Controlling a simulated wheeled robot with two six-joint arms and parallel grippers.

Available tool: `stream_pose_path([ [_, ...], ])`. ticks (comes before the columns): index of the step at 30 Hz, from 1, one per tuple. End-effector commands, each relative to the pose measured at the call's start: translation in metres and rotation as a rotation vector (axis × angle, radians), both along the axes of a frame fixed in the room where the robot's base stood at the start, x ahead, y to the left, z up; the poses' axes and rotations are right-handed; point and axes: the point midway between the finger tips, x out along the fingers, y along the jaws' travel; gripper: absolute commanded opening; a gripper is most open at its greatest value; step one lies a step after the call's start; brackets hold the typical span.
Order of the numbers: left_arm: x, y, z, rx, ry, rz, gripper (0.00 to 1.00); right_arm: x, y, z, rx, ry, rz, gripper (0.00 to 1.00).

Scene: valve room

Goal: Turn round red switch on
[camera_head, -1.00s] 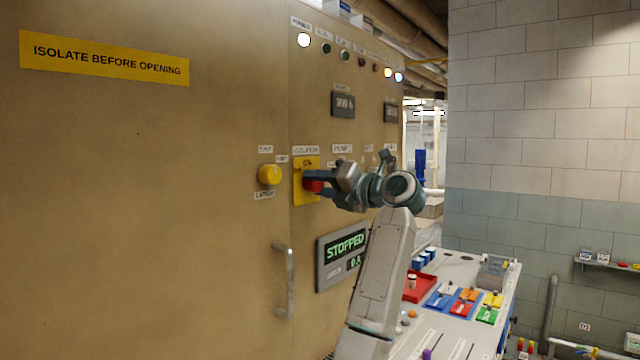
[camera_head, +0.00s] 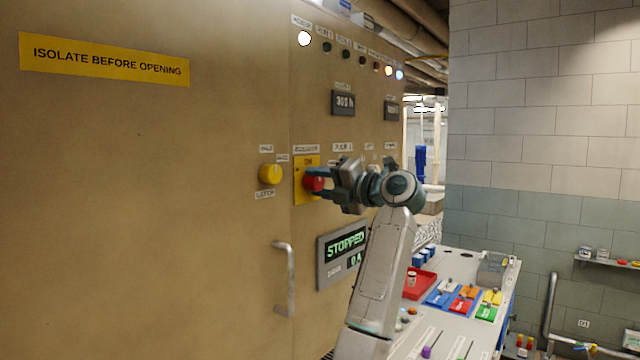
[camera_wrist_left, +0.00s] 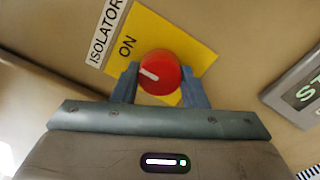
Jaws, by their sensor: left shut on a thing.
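The round red switch (camera_head: 314,183) sits on a yellow plate (camera_head: 300,194) on the tan cabinet, under the label ISOLATOR. In the left wrist view the red switch (camera_wrist_left: 159,73) shows a white pointer line, which slants toward the upper left of that picture. The word ON is printed on the yellow plate (camera_wrist_left: 180,40). My left gripper (camera_head: 318,183) is shut on the red switch, with one blue finger on each side of it in the left wrist view (camera_wrist_left: 160,84). My right gripper is in neither view.
A yellow knob (camera_head: 270,174) is left of the switch. A display (camera_head: 342,252) reading STOPPED is below it. A metal door handle (camera_head: 285,278) is lower left. A bench (camera_head: 455,335) with a red tray (camera_head: 420,284) and coloured blocks stands at lower right.

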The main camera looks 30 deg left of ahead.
Motion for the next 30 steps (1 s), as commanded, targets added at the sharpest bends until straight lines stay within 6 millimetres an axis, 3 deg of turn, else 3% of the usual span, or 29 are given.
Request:
stream_pose_path([
  [2, 0.0, 0.0, 0.002, 0.003, 0.0, -0.002, 0.17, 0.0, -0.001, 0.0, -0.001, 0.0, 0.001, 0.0],
  [3, 0.0, 0.0, 0.002, 0.003, 0.0, -0.002, 0.45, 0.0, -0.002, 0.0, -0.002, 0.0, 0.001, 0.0],
  [6, 0.0, 0.0, 0.001, 0.003, 0.0, -0.001, 0.61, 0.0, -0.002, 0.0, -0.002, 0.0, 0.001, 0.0],
  [17, 0.0, -0.007, -0.001, 0.0, -0.001, -0.001, 0.61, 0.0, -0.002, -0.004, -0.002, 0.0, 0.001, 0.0],
  [30, -0.006, -0.087, -0.005, 0.0, -0.001, -0.004, 0.61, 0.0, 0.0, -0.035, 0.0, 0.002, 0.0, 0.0],
])
